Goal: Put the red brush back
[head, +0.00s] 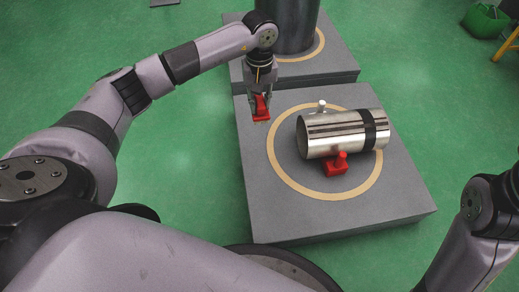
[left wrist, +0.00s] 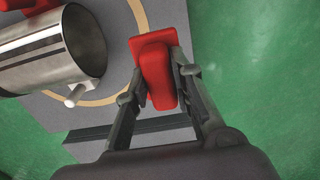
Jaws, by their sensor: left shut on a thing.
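A red brush (head: 261,108) is in my left gripper (head: 260,97), over the far left part of the grey platform. In the left wrist view the red brush (left wrist: 156,60) sits between the two fingers of the left gripper (left wrist: 158,85), which are shut on it. I cannot tell whether the brush touches the platform. A second red piece (head: 338,164) with a knob stands on the platform against the near side of the cylinder. My right arm shows at the right edge, but its gripper is out of view.
A shiny metal cylinder (head: 330,136) with a black band lies on the grey platform (head: 270,222), inside a tan ring. A small pale knob (head: 321,106) stands behind it. A dark upright cylinder (head: 288,22) stands on another platform behind. The platform's near left part is clear.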

